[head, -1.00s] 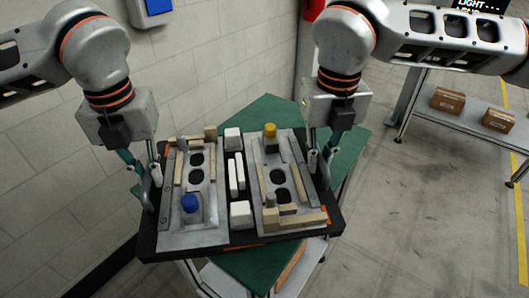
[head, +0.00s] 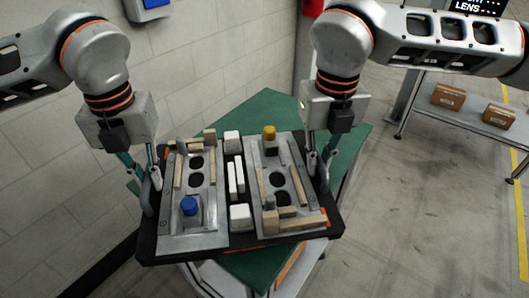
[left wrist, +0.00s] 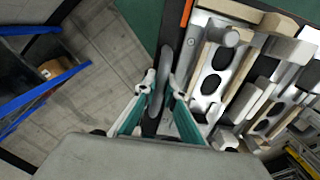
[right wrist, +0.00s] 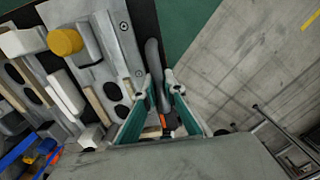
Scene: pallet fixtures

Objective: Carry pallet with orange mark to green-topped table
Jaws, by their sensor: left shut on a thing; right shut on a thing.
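The black pallet (head: 148,248) carries two grey fixture plates and has an orange mark (head: 321,222) at its front right edge. It is over the green-topped table (head: 265,108), whose top shows behind, to the right and in front. I cannot tell whether the pallet touches it. My left gripper (head: 150,186) is shut on the pallet's left handle, which shows between the fingers in the left wrist view (left wrist: 161,80). My right gripper (head: 319,170) is shut on the right handle, also seen in the right wrist view (right wrist: 157,82). The pallet looks about level.
The left fixture plate holds a blue-capped peg (head: 190,205); the right one holds a yellow-capped peg (head: 269,132). White blocks (head: 239,217) lie between them. A brick wall (head: 220,75) is close behind and left. A shelf with cardboard boxes (head: 448,96) stands right, with clear floor before it.

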